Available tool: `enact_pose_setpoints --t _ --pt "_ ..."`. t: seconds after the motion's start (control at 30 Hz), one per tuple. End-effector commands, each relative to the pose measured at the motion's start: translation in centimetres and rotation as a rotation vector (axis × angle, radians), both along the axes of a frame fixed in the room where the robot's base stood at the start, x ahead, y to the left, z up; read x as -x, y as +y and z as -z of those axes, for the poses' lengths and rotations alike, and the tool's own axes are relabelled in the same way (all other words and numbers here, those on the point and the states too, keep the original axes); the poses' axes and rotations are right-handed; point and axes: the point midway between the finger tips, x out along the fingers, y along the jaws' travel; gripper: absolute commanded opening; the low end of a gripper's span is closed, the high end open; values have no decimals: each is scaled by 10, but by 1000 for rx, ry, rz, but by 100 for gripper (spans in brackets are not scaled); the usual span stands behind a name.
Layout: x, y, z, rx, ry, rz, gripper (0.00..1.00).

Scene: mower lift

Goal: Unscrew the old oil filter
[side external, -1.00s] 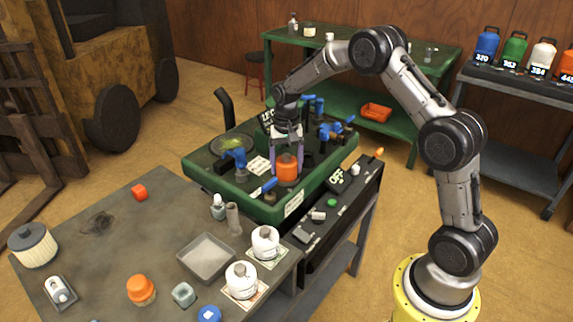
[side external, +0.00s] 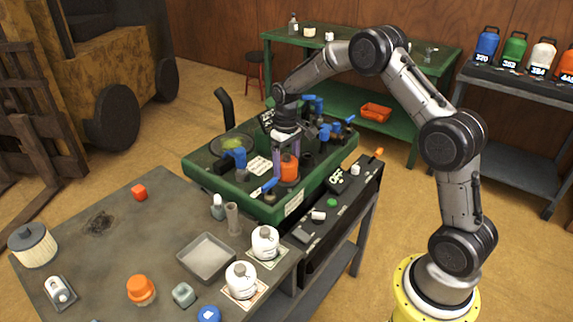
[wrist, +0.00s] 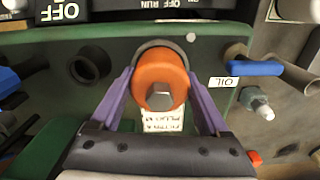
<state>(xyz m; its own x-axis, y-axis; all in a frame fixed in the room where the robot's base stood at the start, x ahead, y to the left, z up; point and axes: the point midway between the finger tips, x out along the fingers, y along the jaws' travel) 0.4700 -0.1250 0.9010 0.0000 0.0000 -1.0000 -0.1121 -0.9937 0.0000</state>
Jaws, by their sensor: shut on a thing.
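The orange oil filter (side external: 289,168) stands upright on the green mower deck (side external: 235,192). In the wrist view the filter (wrist: 158,72) fills the middle, with a grey hex end facing the camera. My gripper (side external: 286,166) points down over it. Its two purple fingers (wrist: 160,84) are shut on opposite sides of the filter. Whether the filter's base is still seated in the deck is hidden. A white label lies just below the filter in the wrist view, and an OIL label (wrist: 223,82) is to its right.
Blue-handled valves (side external: 238,158) and a black upright pipe (side external: 224,106) stand around the deck. A blue lever (wrist: 255,68) is close to the right of my gripper. The front bench holds a grey tray (side external: 206,258), white canisters (side external: 241,280) and another orange-topped item (side external: 141,289).

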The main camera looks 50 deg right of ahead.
Motion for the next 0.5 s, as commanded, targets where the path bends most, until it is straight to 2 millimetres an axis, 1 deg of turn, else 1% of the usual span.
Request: enact_pose_setpoints --t 0.1,0.2,0.3,0.5 --pt "-1 0 -1 1 -3 -137 21" --pt "-1 0 0 1 -3 -215 21" --pt "-1 0 0 1 -3 -246 21" --pt "-1 0 0 1 -3 -247 21"
